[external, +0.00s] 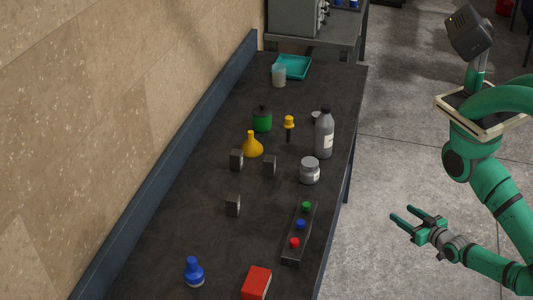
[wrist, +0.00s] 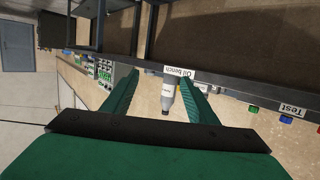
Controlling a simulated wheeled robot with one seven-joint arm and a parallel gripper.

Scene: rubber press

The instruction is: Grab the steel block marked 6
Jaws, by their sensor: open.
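Three small dark steel blocks stand on the dark bench top in the external view. One block (external: 236,160) is beside the yellow flask, a second block (external: 269,166) is just right of it, and a third block (external: 232,205) is nearer the camera. Their markings are too small to read, so I cannot tell which is 6. My gripper (external: 405,220) is open and empty, off the bench's right side over the floor. In the wrist view my gripper's green fingers (wrist: 154,97) are spread, with no block seen between them.
On the bench (external: 180,245) stand a grey bottle (external: 324,135), a grey jar (external: 310,171), a yellow flask (external: 252,145), a green pot (external: 262,120), a button strip (external: 300,233), a red box (external: 257,283) and a blue bottle (external: 194,272). A wall (external: 100,120) borders the left.

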